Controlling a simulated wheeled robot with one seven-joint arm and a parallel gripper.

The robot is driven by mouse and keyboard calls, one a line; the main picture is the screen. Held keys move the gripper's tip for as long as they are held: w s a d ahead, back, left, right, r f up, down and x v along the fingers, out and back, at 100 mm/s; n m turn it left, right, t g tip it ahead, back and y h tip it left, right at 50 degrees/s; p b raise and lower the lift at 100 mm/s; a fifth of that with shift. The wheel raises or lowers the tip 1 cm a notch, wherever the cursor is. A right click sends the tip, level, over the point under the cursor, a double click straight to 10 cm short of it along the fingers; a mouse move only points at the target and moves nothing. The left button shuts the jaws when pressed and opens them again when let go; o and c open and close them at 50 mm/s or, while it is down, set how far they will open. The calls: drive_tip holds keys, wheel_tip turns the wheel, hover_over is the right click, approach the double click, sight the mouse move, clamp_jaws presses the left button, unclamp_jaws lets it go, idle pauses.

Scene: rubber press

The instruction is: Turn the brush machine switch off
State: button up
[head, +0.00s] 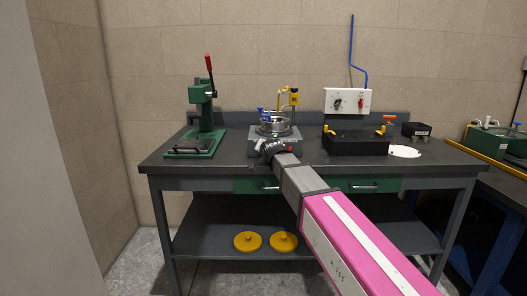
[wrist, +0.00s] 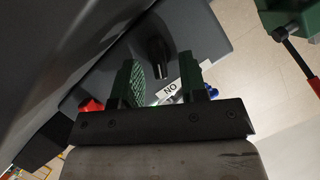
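The grey machine (head: 289,133) with a round metal pan stands mid-bench in the head view; I take it as the brush machine. My gripper (head: 266,152) is at its front, and its fingers are too small to make out there. In the wrist view a black knob switch (wrist: 159,58) sits on the grey panel (wrist: 205,38), near a white label (wrist: 168,92) reading like an upside-down "ON". My gripper (wrist: 158,74) is open, its two green fingers apart. The knob lies between and slightly beyond the fingertips; I cannot tell whether they touch it.
A red button (wrist: 90,105) is left of the fingers in the wrist view. A green press (head: 203,115) stands left on the bench (head: 232,160). A black box (head: 355,145) and a white disc (head: 404,152) lie right. A white switch panel (head: 347,101) hangs behind.

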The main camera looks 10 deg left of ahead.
clamp_jaws()
drive_tip(key=shift+a+n, duration=0.1)
drive_tip(key=shift+n, duration=0.2)
drive_tip(key=n+h, duration=0.3)
drive_tip(key=shift+a+n, duration=0.3)
drive_tip(key=shift+a, duration=0.05)
drive_tip(key=n+h, duration=0.1)
drive_tip(key=n, duration=0.1)
drive_tip(key=n+t+h, duration=0.1)
drive_tip(key=shift+s+a+n+h, duration=0.1)
drive_tip(key=shift+a+n+h, duration=0.2)
drive_tip(key=shift+n, duration=0.1)
idle(0.5)
